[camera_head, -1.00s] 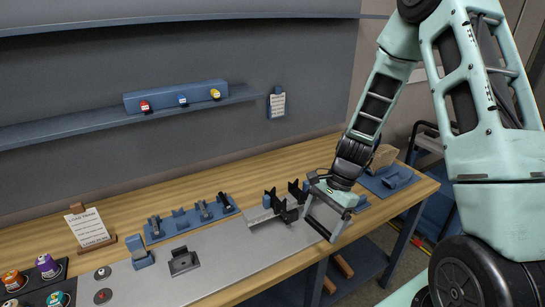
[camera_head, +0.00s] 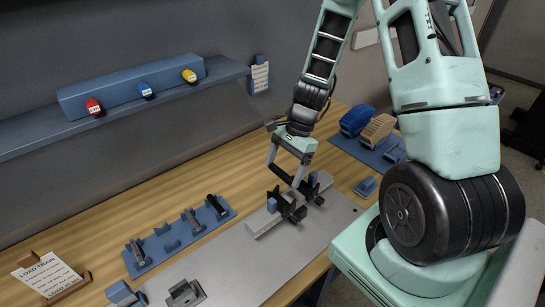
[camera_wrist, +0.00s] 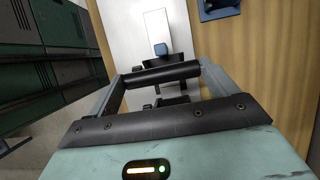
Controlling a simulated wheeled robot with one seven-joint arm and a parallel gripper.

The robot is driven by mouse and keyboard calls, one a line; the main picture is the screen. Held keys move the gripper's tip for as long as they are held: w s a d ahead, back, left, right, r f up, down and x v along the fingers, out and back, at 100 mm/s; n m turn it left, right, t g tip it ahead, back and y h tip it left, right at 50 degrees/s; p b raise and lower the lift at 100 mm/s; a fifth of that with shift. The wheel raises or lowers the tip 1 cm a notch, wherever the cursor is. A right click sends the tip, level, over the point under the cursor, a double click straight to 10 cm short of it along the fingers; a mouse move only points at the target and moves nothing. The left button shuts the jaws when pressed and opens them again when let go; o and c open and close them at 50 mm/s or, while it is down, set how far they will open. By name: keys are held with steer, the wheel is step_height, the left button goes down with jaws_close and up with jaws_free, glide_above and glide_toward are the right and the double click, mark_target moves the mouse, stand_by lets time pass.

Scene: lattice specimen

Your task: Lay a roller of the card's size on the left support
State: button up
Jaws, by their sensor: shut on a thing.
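My gripper (camera_head: 284,172) is shut on a dark cylindrical roller, held crosswise between the two fingers. In the wrist view the black roller (camera_wrist: 160,76) spans the gap between the fingertips. It hangs above and just behind two black supports with notched tops: the left support (camera_head: 290,208) and the right support (camera_head: 314,192). Small blue blocks sit beside them, and a grey bar (camera_head: 262,221) runs along there. In the wrist view the roller partly hides the supports. I see no contact between roller and support. A card (camera_head: 48,275) stands at the lower left; its size text is unreadable.
A blue rack (camera_head: 150,264) with several small holders stands left of the supports. Grey metal plate (camera_head: 290,255) covers the front. A blue tray (camera_head: 345,142) with ribbed blocks lies at the back right. A wall shelf (camera_head: 40,137) carries red, blue and yellow knobs.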

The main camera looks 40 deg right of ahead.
steer(key=shift+f+b, duration=2.25)
steer(key=shift+f, duration=0.35)
steer(key=o, duration=0.3)
steer(key=shift+c, duration=0.2)
steer(key=shift+f, duration=0.15)
steer(key=shift+f+b, duration=0.65)
steer(key=shift+f, duration=0.1)
steer(key=shift+f+b, duration=0.75)
steer(key=shift+f, duration=0.2)
steer(key=o, duration=0.8)
steer(key=shift+c, duration=0.2)
